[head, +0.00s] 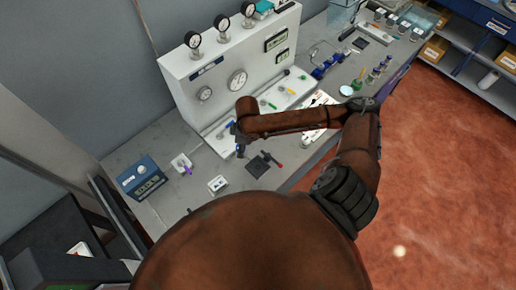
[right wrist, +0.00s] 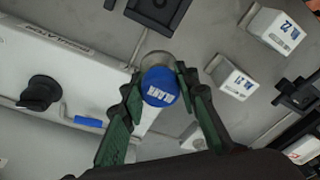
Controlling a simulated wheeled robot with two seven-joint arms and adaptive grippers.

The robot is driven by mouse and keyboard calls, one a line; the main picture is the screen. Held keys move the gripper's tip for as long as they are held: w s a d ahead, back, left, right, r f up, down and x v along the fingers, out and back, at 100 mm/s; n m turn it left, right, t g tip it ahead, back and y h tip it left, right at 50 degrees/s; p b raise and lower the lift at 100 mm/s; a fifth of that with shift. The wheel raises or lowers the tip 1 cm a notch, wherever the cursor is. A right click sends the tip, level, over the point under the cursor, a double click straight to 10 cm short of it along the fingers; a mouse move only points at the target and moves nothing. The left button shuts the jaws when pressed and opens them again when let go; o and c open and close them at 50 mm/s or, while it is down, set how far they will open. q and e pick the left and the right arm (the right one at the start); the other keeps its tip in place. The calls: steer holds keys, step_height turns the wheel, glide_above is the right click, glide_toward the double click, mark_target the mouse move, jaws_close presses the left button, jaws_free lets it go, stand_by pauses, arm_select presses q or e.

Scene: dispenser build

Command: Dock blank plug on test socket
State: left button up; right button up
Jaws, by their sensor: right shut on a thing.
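The blank plug (right wrist: 161,88) has a round blue cap lettered "BLANK". In the right wrist view it sits between the green-padded fingers of my right gripper (right wrist: 159,82), which is shut on it. A grey round rim (right wrist: 156,57) shows just beyond the cap; I cannot tell whether it is the plug's own body or a socket behind it. In the head view my right gripper (head: 240,138) hangs over the bench in front of the white gauge panel; the plug is too small to make out there. I cannot surely pick out the test socket. My left gripper is out of view.
The white gauge panel (head: 181,73) stands behind. A black fixture with a red handle (head: 265,163) lies right of my gripper. A blue box (head: 141,177) and small white blocks (head: 218,184) stand left. The right wrist view shows a blue-handled valve (right wrist: 88,122) and numbered white blocks (right wrist: 234,80).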

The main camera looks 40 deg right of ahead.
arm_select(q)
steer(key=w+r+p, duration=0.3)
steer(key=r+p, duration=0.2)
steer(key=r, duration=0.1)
arm_select(e)
steer(key=s+d+n, duration=0.3)
steer(key=s+n, duration=0.1)
steer(key=s, duration=0.2)
steer(key=shift+n, duration=0.4)
steer(key=f+b, duration=0.6)
steer(key=shift+s+d+f+b, duration=0.2)
steer(key=shift+s+f+b, duration=0.1)
steer(key=shift+f+b, duration=0.1)
arm_select(q)
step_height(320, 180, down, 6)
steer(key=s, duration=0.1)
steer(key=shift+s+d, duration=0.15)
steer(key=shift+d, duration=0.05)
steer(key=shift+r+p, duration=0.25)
steer(key=shift+p, duration=0.05)
arm_select(e)
steer(key=shift+r, duration=0.1)
arm_select(q)
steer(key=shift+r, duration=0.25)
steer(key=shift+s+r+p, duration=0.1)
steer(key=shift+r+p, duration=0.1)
steer(key=shift+p, duration=0.25)
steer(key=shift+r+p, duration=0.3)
